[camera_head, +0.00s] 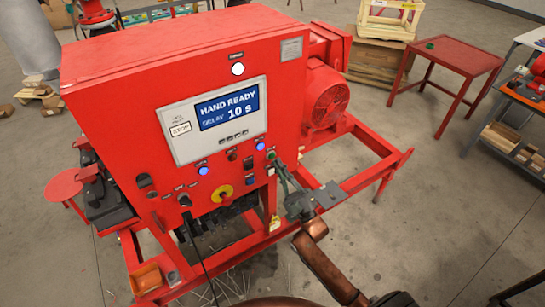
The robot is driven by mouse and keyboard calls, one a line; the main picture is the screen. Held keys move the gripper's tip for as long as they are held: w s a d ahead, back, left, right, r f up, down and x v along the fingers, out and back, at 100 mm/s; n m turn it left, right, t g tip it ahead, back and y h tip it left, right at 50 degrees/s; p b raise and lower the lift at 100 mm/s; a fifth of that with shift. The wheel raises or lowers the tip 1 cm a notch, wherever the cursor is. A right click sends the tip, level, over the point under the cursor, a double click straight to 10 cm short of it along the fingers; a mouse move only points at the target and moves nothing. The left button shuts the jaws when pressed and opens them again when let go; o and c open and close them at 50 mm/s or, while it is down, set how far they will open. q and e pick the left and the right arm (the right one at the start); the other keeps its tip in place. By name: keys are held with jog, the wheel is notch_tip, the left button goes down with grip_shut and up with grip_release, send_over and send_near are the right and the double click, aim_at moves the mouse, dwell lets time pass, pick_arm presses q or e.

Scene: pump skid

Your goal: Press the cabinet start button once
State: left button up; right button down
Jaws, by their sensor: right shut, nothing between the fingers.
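The red cabinet (130,110) stands in the middle of the view. Its grey control panel has a lit display (228,107) reading "HAND READY" and "DELAY 10 s". Below are several small buttons and switches, among them a lit blue one (203,171) and another lit blue one (261,146). Their labels are too small to read, so I cannot tell which is the start button. My right gripper (274,160) is shut and empty, its tips at the panel's lower right by a small greenish spot. I cannot tell whether they touch it. My left gripper is not in view.
A yellow and red knob (222,193) sits low on the cabinet front. A white lamp (238,69) is lit above the display. The red motor (325,97) and skid frame (365,178) extend to the right. A red table (458,56) stands farther back. Floor between is clear.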

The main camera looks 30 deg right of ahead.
jog(key=shift+w, duration=0.45)
jog(key=shift+w+a, duration=0.1)
jog(key=shift+w, duration=0.3)
dwell(0.7)
jog(key=shift+s, duration=0.85)
jog(key=shift+s, duration=0.1)
jog(key=s, duration=0.1)
jog(key=s+p, duration=0.1)
jog(key=s, duration=0.2)
jog(key=shift+s+d, duration=0.3)
jog(key=shift+s, duration=0.1)
jog(key=shift+f, duration=0.1)
dwell(0.6)
